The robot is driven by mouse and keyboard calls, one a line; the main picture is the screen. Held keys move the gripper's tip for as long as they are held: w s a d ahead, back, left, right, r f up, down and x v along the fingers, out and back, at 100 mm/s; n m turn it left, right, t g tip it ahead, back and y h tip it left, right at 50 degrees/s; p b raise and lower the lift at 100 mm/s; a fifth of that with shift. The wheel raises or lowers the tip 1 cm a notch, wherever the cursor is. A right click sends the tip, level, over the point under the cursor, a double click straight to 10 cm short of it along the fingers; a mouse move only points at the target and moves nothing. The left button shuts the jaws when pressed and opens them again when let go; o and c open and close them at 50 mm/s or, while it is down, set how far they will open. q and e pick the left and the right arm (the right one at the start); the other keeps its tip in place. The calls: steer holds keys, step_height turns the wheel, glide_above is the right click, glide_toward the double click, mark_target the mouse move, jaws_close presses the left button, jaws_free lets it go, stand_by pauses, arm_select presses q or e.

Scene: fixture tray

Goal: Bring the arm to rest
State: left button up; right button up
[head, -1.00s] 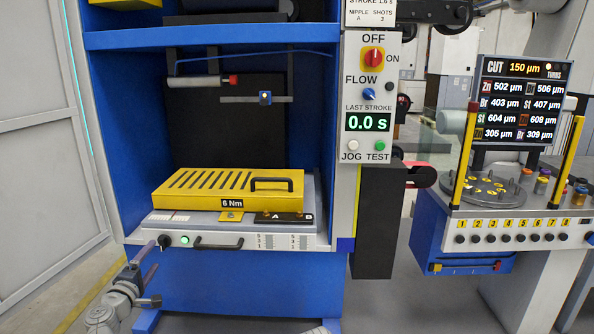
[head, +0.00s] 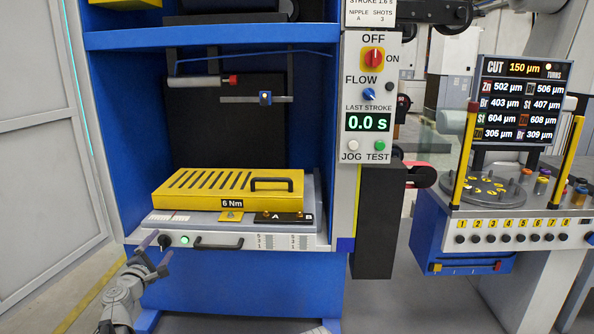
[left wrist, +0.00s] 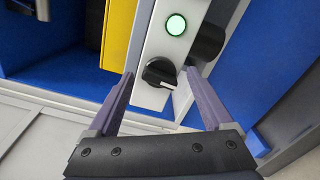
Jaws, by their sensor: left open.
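My left gripper (head: 158,251) is at the lower left of the head view, in front of the tray unit's front panel. Its two purple fingers are open and empty. In the left wrist view the open fingers (left wrist: 159,78) lie on either side of a black knob (left wrist: 159,72) and do not visibly hold it. I cannot tell whether they touch it. The knob (head: 164,241) also shows on the panel in the head view, left of a lit green button (head: 185,240). My right gripper is not seen.
A yellow tray lid (head: 228,190) marked 6 Nm sits inside the blue cabinet (head: 110,130). A black handle (head: 218,244) sticks out right of the button. A control panel (head: 369,100) hangs at the right. Floor to the cabinet's left is free.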

arm_select(q)
steer(key=n, duration=0.6)
steer(key=shift+n, duration=0.4)
steer(key=n, duration=0.6)
steer(key=shift+n, duration=0.3)
steer(key=shift+d, duration=0.1)
